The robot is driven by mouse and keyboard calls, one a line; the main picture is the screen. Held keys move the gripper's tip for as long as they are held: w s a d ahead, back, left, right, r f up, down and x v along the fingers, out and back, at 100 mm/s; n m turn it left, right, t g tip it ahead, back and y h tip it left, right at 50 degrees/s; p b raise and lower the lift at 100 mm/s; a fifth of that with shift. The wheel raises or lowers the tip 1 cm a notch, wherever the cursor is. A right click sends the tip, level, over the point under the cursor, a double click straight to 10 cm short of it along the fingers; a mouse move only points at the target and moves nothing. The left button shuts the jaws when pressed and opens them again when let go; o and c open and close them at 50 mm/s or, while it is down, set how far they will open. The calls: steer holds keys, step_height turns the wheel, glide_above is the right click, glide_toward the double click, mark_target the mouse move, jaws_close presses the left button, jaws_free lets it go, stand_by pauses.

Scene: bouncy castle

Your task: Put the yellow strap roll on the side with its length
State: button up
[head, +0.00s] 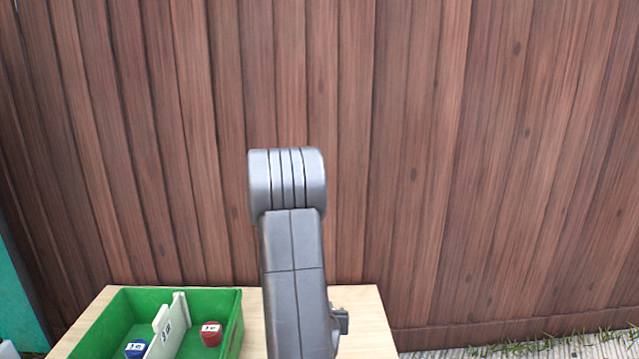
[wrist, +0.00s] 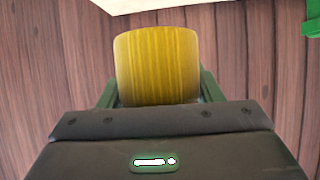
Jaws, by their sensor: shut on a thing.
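The yellow strap roll (wrist: 157,62) fills the middle of the wrist view. My gripper (wrist: 158,85) is shut on it, with a green finger on either side, and no length label shows on the face I see. In the head view a green crate (head: 238,318) stands on the table, split by a white divider (head: 163,340) with a label too small to read surely. A blue roll (head: 136,349) lies in its left side and a red roll (head: 211,334) in its right side; both have white labels. The yellow roll and my gripper are hidden in the head view.
The pale wooden table (head: 362,312) is bare to the right of the crate, partly behind my arm. A brown plank fence (head: 450,150) stands behind it. In the wrist view the table edge (wrist: 140,4) and a green crate corner (wrist: 312,27) show at the top.

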steer(key=shift+s+a+r+n+y+p, duration=0.25)
steer(key=shift+s+a+r+p, duration=0.1)
steer(key=shift+a+r, duration=0.15)
steer(key=shift+s+a+r+n+y+p, duration=0.3)
steer(key=shift+a+r, duration=0.1)
steer(key=shift+a, duration=0.2)
steer(key=shift+w+d+r+p, duration=0.1)
steer(key=shift+r+p, duration=0.4)
steer(key=shift+p, duration=0.55)
steer(key=r+p, duration=0.2)
steer(key=p, duration=0.3)
steer(key=s+r+p, duration=0.1)
steer(key=r+p, duration=0.2)
steer(key=p, duration=0.2)
steer(key=r+p, duration=0.2)
steer(key=p, duration=0.3)
steer(key=shift+s+r, duration=0.25)
steer(key=shift+r, duration=0.05)
steer(key=r+p, duration=0.1)
steer(key=p, duration=0.1)
steer(key=s+r+p, duration=0.1)
steer(key=p, duration=0.1)
steer(key=shift+f, duration=0.1)
